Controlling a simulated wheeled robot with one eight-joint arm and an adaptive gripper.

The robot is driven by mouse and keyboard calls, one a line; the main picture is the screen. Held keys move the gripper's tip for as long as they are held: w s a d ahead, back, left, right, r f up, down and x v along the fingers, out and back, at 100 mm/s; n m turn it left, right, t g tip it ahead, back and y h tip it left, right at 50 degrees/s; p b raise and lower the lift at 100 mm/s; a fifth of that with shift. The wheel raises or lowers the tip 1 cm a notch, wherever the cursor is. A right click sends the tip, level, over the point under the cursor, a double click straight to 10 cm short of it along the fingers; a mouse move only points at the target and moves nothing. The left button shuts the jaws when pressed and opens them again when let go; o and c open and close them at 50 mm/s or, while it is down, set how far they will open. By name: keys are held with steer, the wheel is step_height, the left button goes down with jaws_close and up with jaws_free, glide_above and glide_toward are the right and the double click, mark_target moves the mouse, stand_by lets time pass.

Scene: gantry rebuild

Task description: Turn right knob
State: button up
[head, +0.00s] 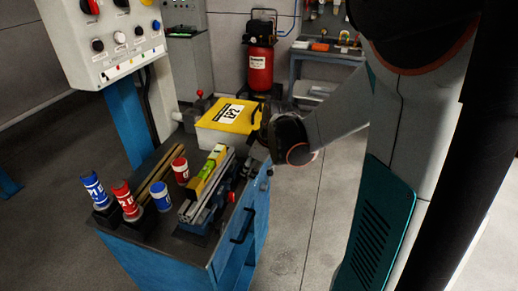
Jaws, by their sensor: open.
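A light grey control panel (105,60) stands on a blue post at the upper left. A white knob (120,38) sits near the middle of that row. Which way the knobs point is too small to tell. My gripper (266,115) shows only as dark parts beyond my wrist, at the right edge of the yellow-topped box (233,116). It is open, well right of the panel and apart from it. Its fingertips are hard to make out.
A blue cart (150,262) below the panel carries red and blue cans, metal profiles (207,200) and a yellow level (208,170). A red tank (259,70) and a workbench (325,54) stand behind. Floor is clear right of the cart.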

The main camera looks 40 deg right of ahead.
steer(key=p+v, duration=0.1)
steer(key=v, duration=0.5)
steer(key=shift+p, duration=0.4)
steer(key=shift+r, duration=0.1)
